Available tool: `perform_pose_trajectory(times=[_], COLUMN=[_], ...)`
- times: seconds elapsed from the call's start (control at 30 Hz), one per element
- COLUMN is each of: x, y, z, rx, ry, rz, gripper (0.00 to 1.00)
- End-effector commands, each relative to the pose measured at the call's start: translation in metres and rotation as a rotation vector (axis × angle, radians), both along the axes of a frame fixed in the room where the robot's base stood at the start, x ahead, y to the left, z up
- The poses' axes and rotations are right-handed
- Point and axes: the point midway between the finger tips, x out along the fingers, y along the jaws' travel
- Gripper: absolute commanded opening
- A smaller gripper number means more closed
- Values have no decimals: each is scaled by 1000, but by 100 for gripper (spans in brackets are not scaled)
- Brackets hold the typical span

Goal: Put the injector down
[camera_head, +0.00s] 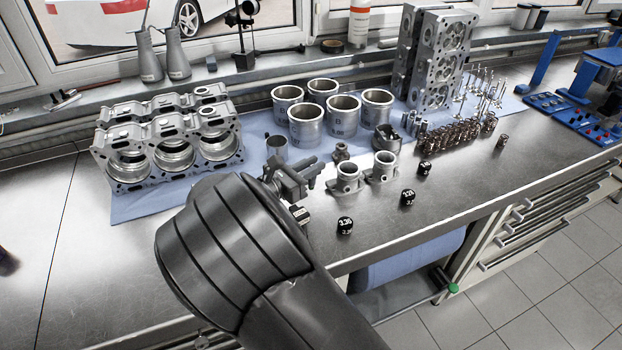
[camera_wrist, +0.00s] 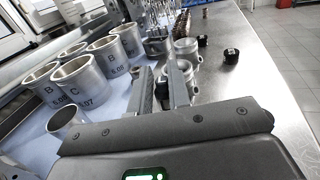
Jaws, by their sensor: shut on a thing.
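My gripper (camera_head: 312,174) is low over the front-middle of the steel bench, to the left of two small flanged metal housings. In the wrist view, its two fingers (camera_wrist: 164,80) reach forward with a narrow gap between them.
Cylinder liners (camera_head: 309,126) stand on a blue cloth behind the gripper, with an engine block (camera_head: 170,150) at left. Flanged housings (camera_head: 347,178) and black numbered pieces (camera_head: 345,226) are close by. Upright cylinder heads (camera_head: 440,58) stand at back right.

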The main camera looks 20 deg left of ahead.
Motion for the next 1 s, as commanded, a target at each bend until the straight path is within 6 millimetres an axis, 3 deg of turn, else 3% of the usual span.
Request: perform_pose_trajectory(times=[0.1,0.23,0.47,0.57,0.77,1.0], x=[0,0,2,12,64,141], y=[0,0,-1,-9,-52,-136], z=[23,40,48,49,53,59], rx=[5,3,-1,-1,-7,-17], ry=[-1,-1,0,0,-1,0], rz=[1,1,-1,-9,-39,-82], gripper=[0,0,0,0,0,0])
